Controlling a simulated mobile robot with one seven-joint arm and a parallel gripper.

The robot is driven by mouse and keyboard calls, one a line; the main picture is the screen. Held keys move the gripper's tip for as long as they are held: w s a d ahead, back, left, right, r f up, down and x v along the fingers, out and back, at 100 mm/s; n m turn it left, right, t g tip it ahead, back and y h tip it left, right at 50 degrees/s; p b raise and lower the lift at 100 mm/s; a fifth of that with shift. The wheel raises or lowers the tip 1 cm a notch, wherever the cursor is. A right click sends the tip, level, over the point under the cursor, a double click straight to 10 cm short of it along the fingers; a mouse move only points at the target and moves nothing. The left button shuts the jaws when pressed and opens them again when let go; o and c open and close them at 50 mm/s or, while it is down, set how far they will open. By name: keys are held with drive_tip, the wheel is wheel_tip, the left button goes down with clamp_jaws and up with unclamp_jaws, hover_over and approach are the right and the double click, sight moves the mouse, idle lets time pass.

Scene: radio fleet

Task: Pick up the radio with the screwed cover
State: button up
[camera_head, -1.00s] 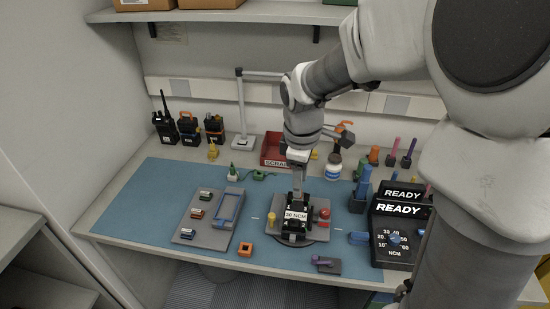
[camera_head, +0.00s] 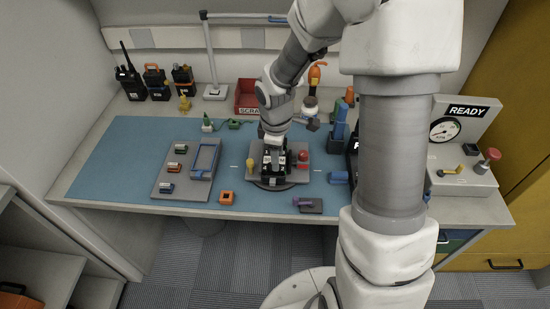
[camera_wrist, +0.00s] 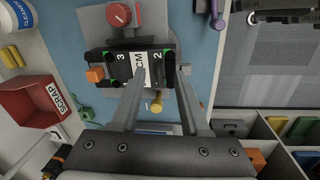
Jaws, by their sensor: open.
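A black radio (camera_head: 273,166) lies in a grey fixture (camera_head: 297,173) on the blue mat. In the wrist view the radio (camera_wrist: 110,62) shows its face with the numbers 2 and 3, green corner marks, a white NCM label and an orange part at one end. My gripper (camera_head: 274,141) is directly over it, pointing down. In the wrist view my gripper (camera_wrist: 160,75) is open, its two fingers reaching to the radio, one across its middle and one near its right end. Whether the fingers touch it is unclear. My gripper hides part of the radio in the head view.
Several black radios (camera_head: 131,80) stand at the back left. A grey tray (camera_head: 168,187) with small coloured parts lies left of the fixture. A red scrap bin (camera_head: 247,98) stands behind. A red knob (camera_head: 303,155) and a yellow one (camera_head: 250,164) flank the radio.

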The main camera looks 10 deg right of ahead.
drive_tip(key=shift+w+d+f, duration=0.1)
drive_tip(key=shift+w+f, duration=0.1)
drive_tip(key=shift+f, duration=1.1)
clamp_jaws()
drive_tip(key=shift+r, duration=0.1)
